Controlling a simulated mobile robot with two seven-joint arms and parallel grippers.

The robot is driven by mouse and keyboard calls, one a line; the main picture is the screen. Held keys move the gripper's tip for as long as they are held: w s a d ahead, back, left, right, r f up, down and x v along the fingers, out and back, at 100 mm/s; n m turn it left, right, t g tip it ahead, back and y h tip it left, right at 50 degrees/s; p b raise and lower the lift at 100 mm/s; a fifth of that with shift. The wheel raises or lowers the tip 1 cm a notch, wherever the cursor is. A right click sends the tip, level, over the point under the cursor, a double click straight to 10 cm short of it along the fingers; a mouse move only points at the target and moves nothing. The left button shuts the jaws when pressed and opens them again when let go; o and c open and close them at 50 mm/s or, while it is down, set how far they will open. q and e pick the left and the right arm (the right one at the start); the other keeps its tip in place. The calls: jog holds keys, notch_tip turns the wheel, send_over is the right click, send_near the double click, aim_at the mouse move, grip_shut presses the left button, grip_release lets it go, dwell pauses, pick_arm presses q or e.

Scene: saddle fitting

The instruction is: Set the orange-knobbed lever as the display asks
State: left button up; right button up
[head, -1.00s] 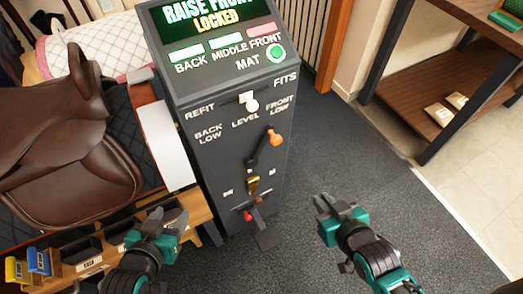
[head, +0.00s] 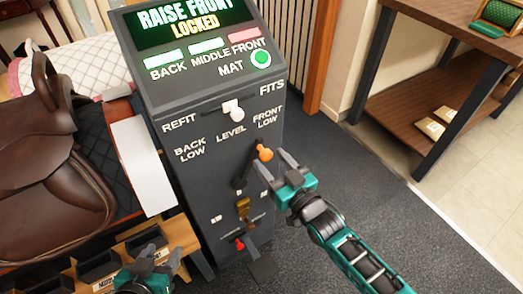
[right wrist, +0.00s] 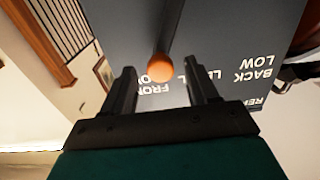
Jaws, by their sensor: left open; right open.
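The orange-knobbed lever (head: 264,153) is on the front of the dark console (head: 180,190), tilted up and right toward FRONT LOW. The display (head: 191,22) reads RAISE FRONT, LOCKED. My right gripper (head: 268,170) is open just below and right of the orange knob. In the right wrist view the knob (right wrist: 162,68) shows ahead, between the lines of the two open fingers (right wrist: 162,85); I cannot tell that either finger touches it. My left gripper (head: 160,255) is open at the bottom left, away from the lever.
A white-knobbed lever (head: 235,113) sits between REFIT and FITS. Below the orange lever are a brass latch (head: 243,207) and a red-tipped lever (head: 239,243). A brown saddle (head: 45,180) is at left. A wooden shelf (head: 425,105) stands at right, with open floor before it.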

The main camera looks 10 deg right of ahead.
aim_at(261, 148)
jog(key=x, duration=0.5)
jog(key=shift+w+b, duration=0.1)
jog(key=shift+b, duration=0.2)
jog(key=shift+c, duration=0.4)
grip_shut()
